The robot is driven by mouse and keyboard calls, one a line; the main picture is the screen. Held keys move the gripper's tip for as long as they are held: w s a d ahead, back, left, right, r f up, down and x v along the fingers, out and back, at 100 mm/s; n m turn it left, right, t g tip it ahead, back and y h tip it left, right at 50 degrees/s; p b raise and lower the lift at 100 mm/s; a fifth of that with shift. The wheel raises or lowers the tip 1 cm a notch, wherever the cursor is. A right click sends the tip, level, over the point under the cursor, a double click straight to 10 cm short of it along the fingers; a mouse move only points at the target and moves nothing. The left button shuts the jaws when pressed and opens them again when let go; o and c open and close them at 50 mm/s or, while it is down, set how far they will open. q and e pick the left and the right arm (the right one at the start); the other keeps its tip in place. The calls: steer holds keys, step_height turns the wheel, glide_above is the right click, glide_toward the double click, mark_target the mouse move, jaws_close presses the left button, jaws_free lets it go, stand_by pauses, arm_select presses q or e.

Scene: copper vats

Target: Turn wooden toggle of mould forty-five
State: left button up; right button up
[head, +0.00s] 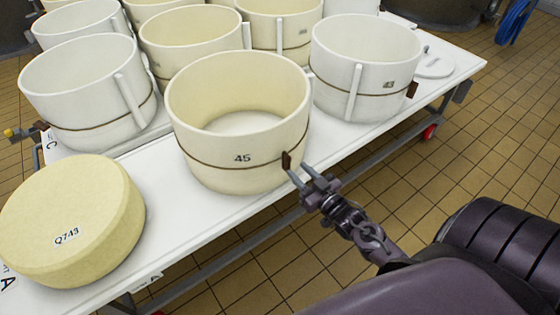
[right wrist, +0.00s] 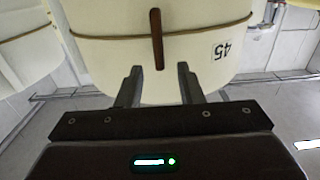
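The cream mould (head: 238,150) marked 45 stands on the white table, with a brown cord around it. Its brown wooden toggle (head: 286,161) sits at the cord on the right side of the mould. In the right wrist view the toggle (right wrist: 156,38) stands upright, just ahead of the fingers and between them in width. My right gripper (head: 305,178) is open and empty in front of the toggle; its two fingers (right wrist: 159,72) are apart. They do not appear to be around the toggle. My left gripper is not in view.
A cheese wheel (head: 72,220) labelled Q743 lies on the white table (head: 195,225) at the left front. Several other moulds stand close behind and beside mould 45, one (head: 366,70) at the right. A flat white lid (head: 435,63) lies at the table's right end.

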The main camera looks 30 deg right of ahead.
mark_target(290, 162)
steer(key=w, duration=0.5)
steer(key=shift+w+a, duration=0.2)
jaws_close()
